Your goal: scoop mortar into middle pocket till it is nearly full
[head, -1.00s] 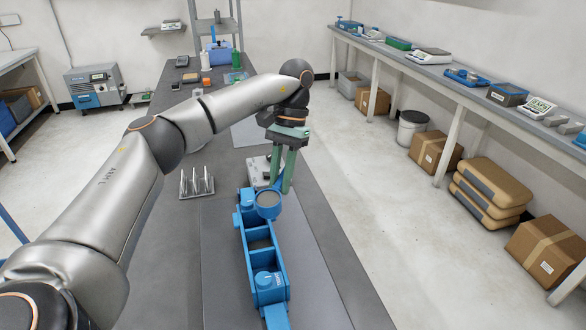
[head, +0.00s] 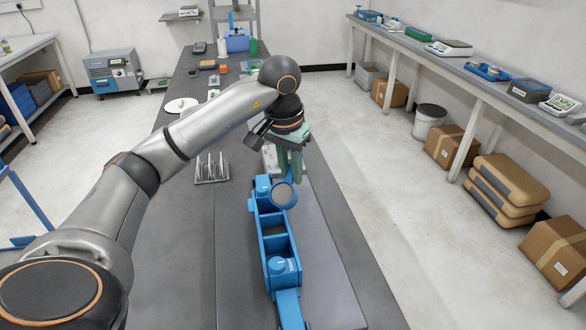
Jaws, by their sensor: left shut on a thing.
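The blue three-gang mould (head: 293,262) lies lengthwise on the table, its near end toward me. Its middle pocket (head: 275,226) shows grey material low between blue walls; its exact level is hard to tell. My left gripper (head: 288,176), with green fingers, is above the far end of the mould. It is shut on a blue scoop (head: 284,207), whose round grey face is turned toward me over the far part of the mould. The scoop's handle and the far pocket are mostly hidden. I cannot tell how much mortar the scoop holds. My right gripper is not in view.
A pale grey container (head: 269,158) stands behind the fingers, partly hidden. A rack of metal spikes (head: 211,169) stands left of the mould, and a white disc (head: 181,105) lies farther back. The dark table (head: 335,255) is clear right of the mould.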

